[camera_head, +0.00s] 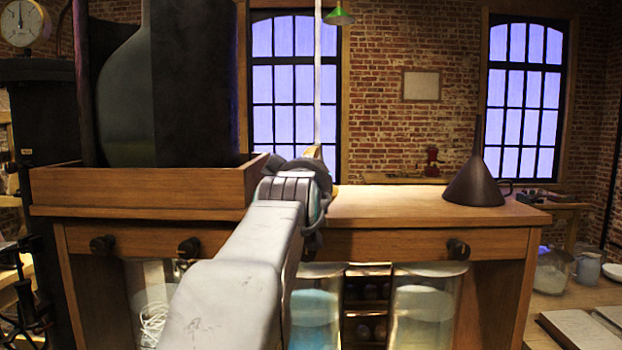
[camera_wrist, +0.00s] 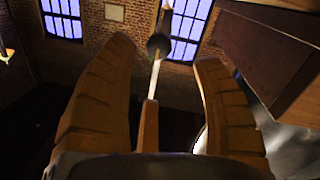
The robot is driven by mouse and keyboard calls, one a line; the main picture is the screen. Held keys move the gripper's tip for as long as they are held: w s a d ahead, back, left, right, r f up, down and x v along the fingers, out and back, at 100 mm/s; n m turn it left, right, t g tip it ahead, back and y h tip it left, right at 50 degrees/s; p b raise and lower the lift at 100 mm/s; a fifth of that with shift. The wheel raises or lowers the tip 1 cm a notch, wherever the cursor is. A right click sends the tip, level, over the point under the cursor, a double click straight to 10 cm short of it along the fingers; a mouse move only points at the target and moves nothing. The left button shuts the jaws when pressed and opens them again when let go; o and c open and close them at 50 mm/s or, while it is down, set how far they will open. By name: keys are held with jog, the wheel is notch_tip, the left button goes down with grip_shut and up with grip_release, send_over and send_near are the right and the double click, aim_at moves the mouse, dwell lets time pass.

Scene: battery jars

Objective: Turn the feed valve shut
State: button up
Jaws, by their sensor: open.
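No part is clearly recognisable as the feed valve. In the wrist view a dark fitting (camera_wrist: 159,46) hangs at top centre. A pale rod or cord (camera_wrist: 155,78) runs down from it to a wooden handle (camera_wrist: 149,126). My gripper (camera_wrist: 165,54) is open, with one ribbed finger on each side of the handle and visible gaps to both. In the head view the pale cord (camera_head: 317,85) comes down from the top edge to a wooden tip (camera_head: 313,152), just above my wrist. My gripper's fingers are mostly hidden there.
A wooden bench (camera_head: 400,207) carries a dark funnel (camera_head: 477,185) at right and a large dark vessel (camera_head: 165,85) in a wooden tray (camera_head: 140,188) at left. Glass jars (camera_head: 425,305) stand below. Dark knobs (camera_head: 458,249) stick out in front. The bench top between tray and funnel is mostly clear.

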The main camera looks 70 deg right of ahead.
jog(key=shift+v, duration=0.75)
dwell(0.4)
